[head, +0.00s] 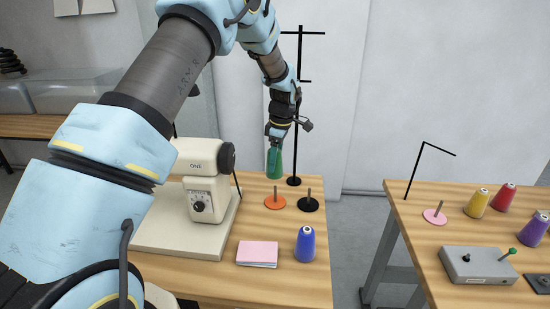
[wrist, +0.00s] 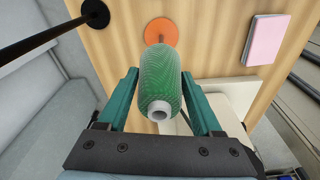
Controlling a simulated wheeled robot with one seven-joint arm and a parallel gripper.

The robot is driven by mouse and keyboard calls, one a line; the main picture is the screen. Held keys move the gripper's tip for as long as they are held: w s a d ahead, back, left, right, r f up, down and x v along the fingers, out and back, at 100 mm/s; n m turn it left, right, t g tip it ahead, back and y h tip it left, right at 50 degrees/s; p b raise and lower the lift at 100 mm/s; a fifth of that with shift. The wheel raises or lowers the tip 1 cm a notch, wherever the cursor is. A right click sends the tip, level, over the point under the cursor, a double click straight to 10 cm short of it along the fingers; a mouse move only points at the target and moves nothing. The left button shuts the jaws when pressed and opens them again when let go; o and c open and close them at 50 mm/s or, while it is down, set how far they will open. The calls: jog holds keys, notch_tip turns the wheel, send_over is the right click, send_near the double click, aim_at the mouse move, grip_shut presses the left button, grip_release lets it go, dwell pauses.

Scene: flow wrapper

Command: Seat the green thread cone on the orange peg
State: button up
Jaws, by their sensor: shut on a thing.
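The green thread cone (head: 275,162) is held in my gripper (head: 275,145) above the table in the head view. In the wrist view the green cone (wrist: 158,80) sits between the two teal fingers of my gripper (wrist: 160,90), its white core end toward the camera. The orange peg (head: 275,200) has a round orange base and a thin upright pin, and stands on the left table below the cone. Its orange base (wrist: 161,31) also shows in the wrist view, just beyond the cone's far end. The cone appears apart from the peg.
A black peg (head: 308,204) stands right beside the orange one. A sewing machine (head: 200,185) is to the left. A blue cone (head: 306,245) and pink pad (head: 257,253) lie nearer. A tall black stand (head: 297,100) rises behind. The right table (head: 440,225) holds other cones.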

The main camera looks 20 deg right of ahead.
jog(key=shift+f+b, duration=2.8)
jog(key=shift+f, duration=2.4)
jog(key=o, duration=1.6)
jog(key=shift+c, duration=0.2)
jog(key=r+b, duration=0.1)
jog(key=r, duration=0.6)
jog(key=s+d+r+b, duration=0.1)
jog(key=r, duration=0.2)
jog(key=shift+r+b, duration=0.35)
jog(key=shift+r, duration=0.05)
